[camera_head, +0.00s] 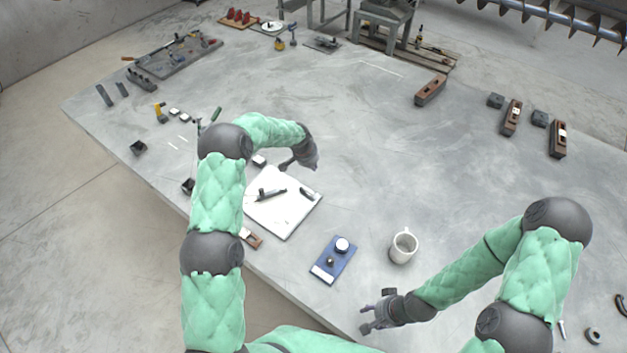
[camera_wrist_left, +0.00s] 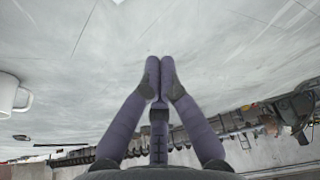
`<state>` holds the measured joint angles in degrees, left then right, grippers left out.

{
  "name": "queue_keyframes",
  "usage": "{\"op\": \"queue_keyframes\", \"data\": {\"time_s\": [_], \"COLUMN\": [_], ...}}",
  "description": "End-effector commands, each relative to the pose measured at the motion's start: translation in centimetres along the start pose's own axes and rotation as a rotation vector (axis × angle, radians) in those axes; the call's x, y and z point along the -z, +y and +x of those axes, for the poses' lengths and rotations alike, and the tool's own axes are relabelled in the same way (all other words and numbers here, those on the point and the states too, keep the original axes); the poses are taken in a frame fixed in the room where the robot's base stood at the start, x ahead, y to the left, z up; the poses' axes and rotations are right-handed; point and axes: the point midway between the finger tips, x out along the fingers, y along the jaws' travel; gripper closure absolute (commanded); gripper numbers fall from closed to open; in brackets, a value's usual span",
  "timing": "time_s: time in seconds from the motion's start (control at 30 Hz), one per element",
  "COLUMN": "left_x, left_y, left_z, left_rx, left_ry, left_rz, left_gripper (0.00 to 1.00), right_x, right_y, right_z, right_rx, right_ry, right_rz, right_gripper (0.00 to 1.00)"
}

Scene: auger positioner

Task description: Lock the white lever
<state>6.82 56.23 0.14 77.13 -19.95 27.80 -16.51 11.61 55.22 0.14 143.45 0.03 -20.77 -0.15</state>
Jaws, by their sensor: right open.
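No white lever can be made out for certain. A blue plate (camera_head: 328,266) near the table's front edge carries a white round knob (camera_head: 342,244) and a small dark knob. A white board (camera_head: 284,222) lies to its upper left with dark tool-like pieces (camera_head: 270,194) on it. My left gripper (camera_head: 286,165) is above the table just beyond the white board. In the left wrist view its fingertips (camera_wrist_left: 160,72) come together with nothing seen between them. My right gripper (camera_head: 368,318) is open and empty at the front edge, below and right of the blue plate.
A white mug (camera_head: 403,246) stands right of the blue plate; it also shows in the left wrist view (camera_wrist_left: 12,96). Brown-and-dark blocks (camera_head: 430,90) lie at the right and back. A tool tray (camera_head: 176,58) is at the far left. The table's middle is clear.

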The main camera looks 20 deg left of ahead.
Motion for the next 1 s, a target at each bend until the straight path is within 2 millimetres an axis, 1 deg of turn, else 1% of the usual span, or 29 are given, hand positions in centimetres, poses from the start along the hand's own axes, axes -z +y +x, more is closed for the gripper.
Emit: {"op": "queue_keyframes", "data": {"time_s": [0.17,0.27,0.33,0.8,1.0], "left_x": [0.0,0.0,-0.1,-0.1,-0.1], "left_y": [0.0,0.0,0.0,0.1,0.0], "left_z": [0.1,0.5,1.1,7.6,9.8], "left_rx": [0.000,-0.001,-0.001,-0.001,-0.001], "left_ry": [0.000,0.000,0.000,0.000,0.000], "left_rz": [-0.001,-0.001,-0.002,-0.003,-0.002], "left_gripper": [1.00,1.00,1.00,1.00,1.00], "right_x": [0.0,0.0,0.0,0.0,0.0], "right_y": [0.0,0.0,0.0,0.1,0.1], "right_z": [0.0,0.0,0.0,0.2,0.3], "right_rx": [0.000,0.000,0.000,0.000,0.000], "right_ry": [0.000,0.000,0.000,0.000,0.000], "right_rz": [0.000,0.000,0.000,0.000,0.000], "right_gripper": [0.55,0.55,0.55,0.55,0.55]}}
